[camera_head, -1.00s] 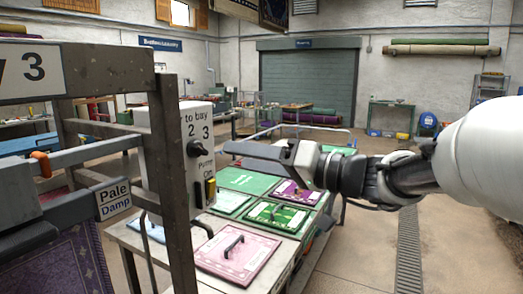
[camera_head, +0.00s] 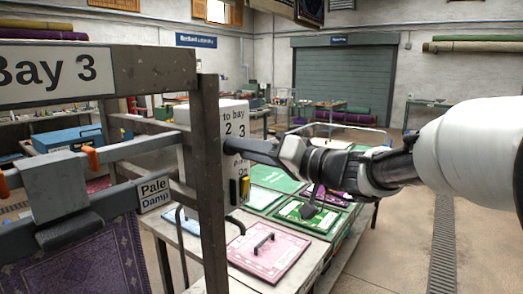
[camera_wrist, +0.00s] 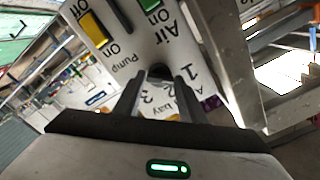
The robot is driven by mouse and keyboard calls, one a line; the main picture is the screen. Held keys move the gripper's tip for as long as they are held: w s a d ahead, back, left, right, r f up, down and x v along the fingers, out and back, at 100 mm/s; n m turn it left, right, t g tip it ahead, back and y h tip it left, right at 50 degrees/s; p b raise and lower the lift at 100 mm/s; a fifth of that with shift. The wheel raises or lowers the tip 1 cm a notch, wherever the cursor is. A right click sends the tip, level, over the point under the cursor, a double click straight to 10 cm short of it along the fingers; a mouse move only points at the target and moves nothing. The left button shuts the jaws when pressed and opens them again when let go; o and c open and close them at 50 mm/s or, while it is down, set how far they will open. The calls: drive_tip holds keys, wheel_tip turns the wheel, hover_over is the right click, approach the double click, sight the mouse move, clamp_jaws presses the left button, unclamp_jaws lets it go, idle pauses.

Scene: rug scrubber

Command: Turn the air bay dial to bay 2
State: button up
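The control box (camera_head: 238,118) is pale with "to bay", "2" and "3" printed on its face, beside the grey rack post. The air bay dial is hidden behind my gripper (camera_head: 229,145) in the head view. In the wrist view the dial (camera_wrist: 160,72) is a small dark knob among printed numbers, and its pointing direction is unclear. My gripper (camera_wrist: 160,83) is open, with one finger on each side of the knob at the panel. I cannot tell whether the fingers touch it.
A yellow pump switch (camera_wrist: 93,30) and a green air switch (camera_wrist: 148,4) sit near the dial. The rack post (camera_head: 212,180) stands close left of the box. Below are a pink panel with a handle (camera_head: 268,254) and green panels (camera_head: 307,213). Open floor lies right.

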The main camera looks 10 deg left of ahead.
drive_tip(key=c, duration=0.5)
drive_tip(key=shift+c, duration=0.2)
drive_tip(key=shift+f+b, duration=0.1)
drive_tip(key=shift+b, duration=0.2)
drive_tip(key=shift+m+b, duration=2.4)
drive_tip(key=shift+m, duration=2.5)
drive_tip(key=o, duration=1.1)
drive_tip(key=shift+c, duration=0.2)
